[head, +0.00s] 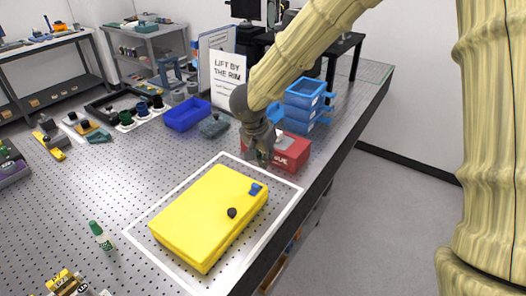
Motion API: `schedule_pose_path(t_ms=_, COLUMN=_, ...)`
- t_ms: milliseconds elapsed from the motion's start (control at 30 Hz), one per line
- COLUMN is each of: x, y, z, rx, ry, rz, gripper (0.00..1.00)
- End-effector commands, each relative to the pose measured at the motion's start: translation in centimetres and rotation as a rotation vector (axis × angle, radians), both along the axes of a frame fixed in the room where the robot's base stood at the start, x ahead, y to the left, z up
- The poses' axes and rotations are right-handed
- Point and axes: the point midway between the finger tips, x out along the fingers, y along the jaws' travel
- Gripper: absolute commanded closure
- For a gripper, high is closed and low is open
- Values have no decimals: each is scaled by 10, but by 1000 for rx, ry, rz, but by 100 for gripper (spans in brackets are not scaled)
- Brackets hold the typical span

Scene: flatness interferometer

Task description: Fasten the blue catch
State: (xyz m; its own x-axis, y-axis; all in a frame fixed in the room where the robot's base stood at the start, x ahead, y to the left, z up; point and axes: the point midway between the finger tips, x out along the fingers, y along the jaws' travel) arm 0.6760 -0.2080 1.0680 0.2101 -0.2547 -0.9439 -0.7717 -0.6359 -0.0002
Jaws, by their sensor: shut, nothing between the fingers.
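The blue catch (256,189) is a small blue piece on top of a yellow case (200,212), near the case's far right corner. I cannot tell from this view whether it is fastened. A small dark knob (232,213) stands on the same case, nearer to me. The case lies flat inside a white outlined rectangle on the perforated table. My gripper (262,162) is shut and empty, pointing down just beyond the case's far end, above and apart from the catch as far as I can tell. It partly hides a red box behind it.
A red box (292,155) stands right behind my gripper, with stacked blue bins (303,100) beyond it. A blue tray (187,114) and a sign (228,80) stand farther back. The table between is largely clear.

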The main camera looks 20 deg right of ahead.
Motion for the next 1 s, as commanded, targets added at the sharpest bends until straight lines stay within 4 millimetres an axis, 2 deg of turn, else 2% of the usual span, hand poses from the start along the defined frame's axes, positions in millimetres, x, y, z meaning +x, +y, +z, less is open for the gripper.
schedule_pose_path(t_ms=300, x=11, y=-15, z=-50, rx=-2, ry=1, rz=-2, gripper=100)
schedule_pose_path(t_ms=600, x=-7, y=8, z=-46, rx=-1, ry=-1, rz=0, gripper=100)
schedule_pose_path(t_ms=1000, x=-15, y=17, z=-47, rx=0, ry=-1, rz=-2, gripper=100)
